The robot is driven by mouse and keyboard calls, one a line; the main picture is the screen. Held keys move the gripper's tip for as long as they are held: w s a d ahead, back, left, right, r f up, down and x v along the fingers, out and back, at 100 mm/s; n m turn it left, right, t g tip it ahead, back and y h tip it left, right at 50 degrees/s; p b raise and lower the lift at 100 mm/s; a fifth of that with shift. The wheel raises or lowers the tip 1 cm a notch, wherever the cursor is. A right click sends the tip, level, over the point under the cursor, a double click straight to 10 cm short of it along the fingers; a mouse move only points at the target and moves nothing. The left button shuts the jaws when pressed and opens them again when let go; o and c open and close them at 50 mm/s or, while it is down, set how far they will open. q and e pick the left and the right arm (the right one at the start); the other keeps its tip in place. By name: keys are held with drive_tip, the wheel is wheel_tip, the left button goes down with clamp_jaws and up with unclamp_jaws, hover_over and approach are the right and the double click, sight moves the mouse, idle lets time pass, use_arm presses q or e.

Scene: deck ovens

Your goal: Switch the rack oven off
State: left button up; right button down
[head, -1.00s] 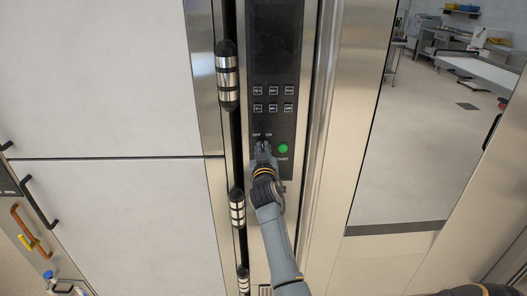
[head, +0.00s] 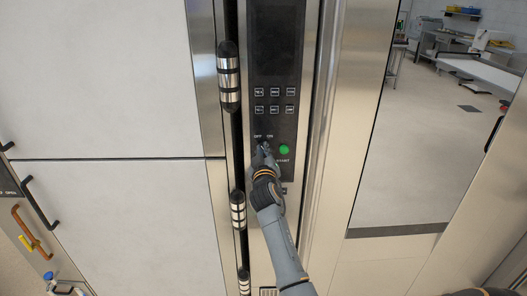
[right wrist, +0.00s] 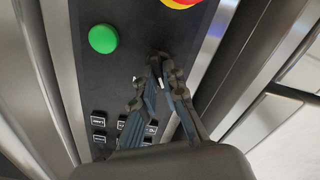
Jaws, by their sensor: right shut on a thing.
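The rack oven's dark control panel (head: 273,120) stands upright in the middle of the head view. Its OFF and ON labels (head: 263,136) show just above my right gripper (head: 263,149). The gripper is shut on the small dark switch knob (right wrist: 158,57) below these labels. In the right wrist view the two fingertips (right wrist: 160,68) close together around the knob, which they mostly hide. I cannot tell which label the knob points to. My left gripper is not in view.
A green start button (head: 284,149) sits close to the right of the gripper. A red and yellow button (right wrist: 182,3) shows at the top of the right wrist view. Banded hinges (head: 229,77) run along the panel's left. Open floor (head: 420,150) lies at the right.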

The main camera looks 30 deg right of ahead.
drive_tip(key=shift+r, duration=0.2)
drive_tip(key=c, duration=1.4)
unclamp_jaws()
drive_tip(key=shift+f, duration=0.2)
drive_tip(key=v, duration=1.2)
drive_tip(key=shift+d, duration=0.1)
drive_tip(key=shift+f, duration=0.1)
